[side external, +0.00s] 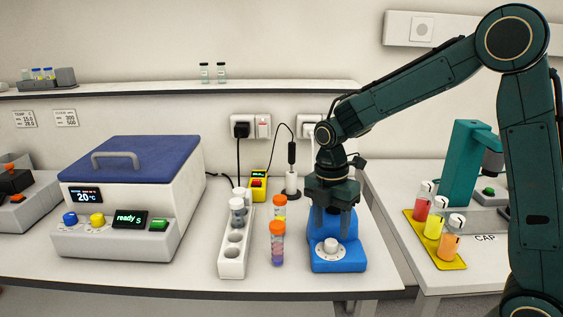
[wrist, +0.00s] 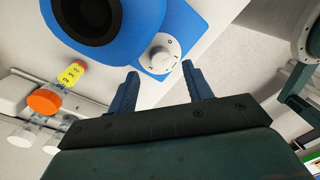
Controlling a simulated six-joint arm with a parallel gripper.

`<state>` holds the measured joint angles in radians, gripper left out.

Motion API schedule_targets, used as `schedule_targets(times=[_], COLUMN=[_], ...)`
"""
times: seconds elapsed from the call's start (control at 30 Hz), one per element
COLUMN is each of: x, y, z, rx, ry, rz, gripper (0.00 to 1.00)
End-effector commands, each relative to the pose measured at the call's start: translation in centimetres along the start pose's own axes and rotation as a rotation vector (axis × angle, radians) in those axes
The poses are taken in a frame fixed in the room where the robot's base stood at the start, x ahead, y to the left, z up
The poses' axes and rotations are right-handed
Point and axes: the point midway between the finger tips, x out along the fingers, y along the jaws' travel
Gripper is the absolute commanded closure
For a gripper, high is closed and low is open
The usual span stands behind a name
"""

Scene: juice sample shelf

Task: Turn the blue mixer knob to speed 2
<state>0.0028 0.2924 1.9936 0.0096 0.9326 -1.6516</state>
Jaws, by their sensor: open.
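The blue mixer (side external: 338,262) stands near the front right edge of the main bench. The knob's setting is too small to read. My gripper (side external: 331,228) is above the mixer, pointing down. In the wrist view my gripper (wrist: 160,72) is open and empty, with its fingertips on either side of the knob's near side, apart from it.
A white rack (side external: 233,264) and orange-capped tubes (side external: 277,243) stand left of the mixer. A blue-lidded machine (side external: 125,200) is further left. On the right bench, a yellow tray (side external: 421,240) holds several bottles before a green device (side external: 463,165). A gap separates the benches.

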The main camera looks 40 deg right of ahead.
Motion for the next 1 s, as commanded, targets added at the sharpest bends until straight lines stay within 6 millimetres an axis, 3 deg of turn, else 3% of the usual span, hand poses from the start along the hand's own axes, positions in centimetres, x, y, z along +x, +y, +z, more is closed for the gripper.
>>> schedule_targets(times=[0.3,0.5,0.7,1.0], x=[-5.6,-8.2,-9.4,-9.6], y=[0.1,0.1,0.0,0.0], z=[0.0,0.0,0.0,0.0], rx=[0.0,0.0,0.0,0.0], ry=[-0.001,-0.001,0.0,0.0], rz=[0.005,0.003,0.001,0.0], gripper=[0.5,0.5,0.5,0.5])
